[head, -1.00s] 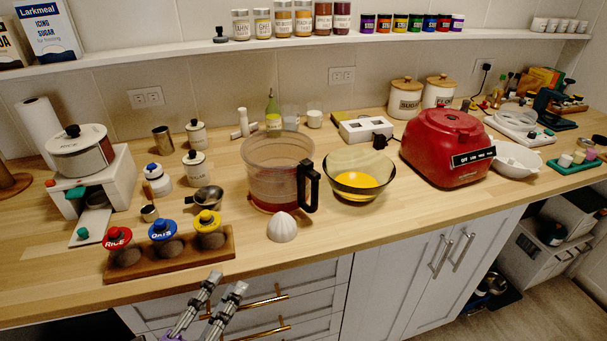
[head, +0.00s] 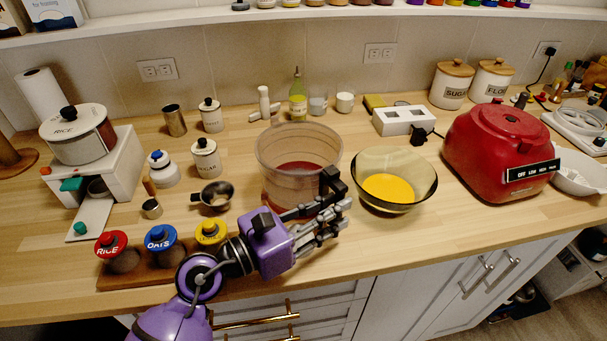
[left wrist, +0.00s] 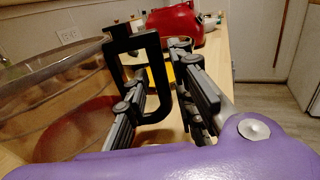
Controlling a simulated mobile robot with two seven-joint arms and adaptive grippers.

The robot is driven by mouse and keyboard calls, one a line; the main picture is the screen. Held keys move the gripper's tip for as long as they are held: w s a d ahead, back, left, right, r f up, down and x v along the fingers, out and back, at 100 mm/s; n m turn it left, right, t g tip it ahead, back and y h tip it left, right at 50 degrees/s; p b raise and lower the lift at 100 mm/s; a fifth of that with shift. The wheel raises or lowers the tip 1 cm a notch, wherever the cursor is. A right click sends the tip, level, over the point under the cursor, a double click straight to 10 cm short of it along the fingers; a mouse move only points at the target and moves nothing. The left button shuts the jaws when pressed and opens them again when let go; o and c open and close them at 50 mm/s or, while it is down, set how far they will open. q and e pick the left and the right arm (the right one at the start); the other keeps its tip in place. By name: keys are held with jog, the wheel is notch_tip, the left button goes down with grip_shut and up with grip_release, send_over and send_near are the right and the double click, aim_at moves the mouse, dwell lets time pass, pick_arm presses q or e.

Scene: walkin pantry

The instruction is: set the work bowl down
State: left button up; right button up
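The work bowl (head: 285,168) is a large clear tub with a reddish bottom and a black side handle (head: 333,180). It stands upright on the wooden counter. My left gripper (head: 328,212) is at its front right, at the handle. In the left wrist view the bowl (left wrist: 60,95) fills the left side. Its handle (left wrist: 120,47) reaches between the spread fingers of my left gripper (left wrist: 162,68), with a gap beside the right finger. Part of the handle is hidden by the fingers. My right gripper is not in view.
A glass bowl with yellow contents (head: 388,188) stands close right of the work bowl. The red appliance (head: 500,155) is farther right. A small metal cup (head: 214,197) and the lidded jar rack (head: 125,275) are at the left. Bare counter lies in front of the glass bowl.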

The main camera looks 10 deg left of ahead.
pick_arm(q)
jog(key=shift+x, duration=1.15)
grip_shut()
jog(key=shift+r, duration=0.1)
